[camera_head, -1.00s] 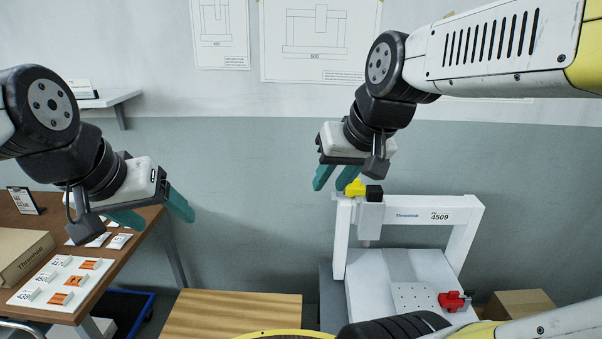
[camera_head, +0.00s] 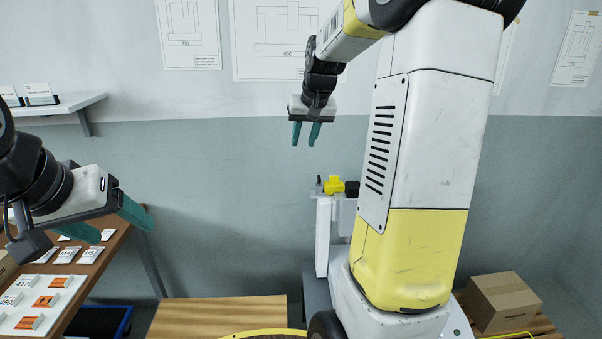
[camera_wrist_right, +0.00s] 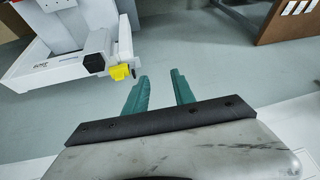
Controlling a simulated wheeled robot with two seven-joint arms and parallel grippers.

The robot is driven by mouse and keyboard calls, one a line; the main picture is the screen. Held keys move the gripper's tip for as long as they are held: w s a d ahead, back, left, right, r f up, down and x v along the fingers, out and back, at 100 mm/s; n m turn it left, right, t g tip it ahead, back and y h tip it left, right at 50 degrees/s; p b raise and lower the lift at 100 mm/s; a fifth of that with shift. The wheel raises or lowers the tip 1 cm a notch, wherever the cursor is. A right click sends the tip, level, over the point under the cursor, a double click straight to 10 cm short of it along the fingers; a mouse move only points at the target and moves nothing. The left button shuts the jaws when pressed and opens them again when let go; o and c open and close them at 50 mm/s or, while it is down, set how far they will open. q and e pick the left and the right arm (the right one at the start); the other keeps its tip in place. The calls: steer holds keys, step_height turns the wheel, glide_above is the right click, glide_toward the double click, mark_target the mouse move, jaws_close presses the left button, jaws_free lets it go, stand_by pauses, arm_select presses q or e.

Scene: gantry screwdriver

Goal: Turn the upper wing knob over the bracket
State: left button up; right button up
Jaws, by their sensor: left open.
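The yellow wing knob (camera_head: 334,184) sits at the top of the white gantry (camera_head: 323,235), next to a black block (camera_head: 351,188). In the right wrist view the knob (camera_wrist_right: 119,72) shows left of the fingers, beside the black block (camera_wrist_right: 94,63). My right gripper (camera_head: 306,142) is open and empty, above and slightly left of the knob, apart from it. Its teal fingers (camera_wrist_right: 160,88) show spread in the wrist view. My left gripper (camera_head: 121,222) is open and empty over the table at the left. My right arm hides most of the gantry; no bracket can be made out.
A brown table (camera_head: 108,255) at the left holds a white board with labelled orange and white pieces. A wooden surface (camera_head: 215,315) lies at front centre. A cardboard box (camera_head: 502,300) stands at the lower right. A wall shelf (camera_head: 60,107) is at upper left.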

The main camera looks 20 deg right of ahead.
steer(key=w+d+f+h, duration=0.1)
steer(key=w+d+f, duration=0.6)
steer(key=w+f, duration=0.15)
steer(key=m+g, duration=0.1)
glide_toward(319, 177)
steer(key=shift+h, duration=0.3)
steer(key=x, duration=0.8)
steer(key=shift+w+a+f, duration=0.15)
steer(key=shift+w+f, duration=0.1)
jaws_close()
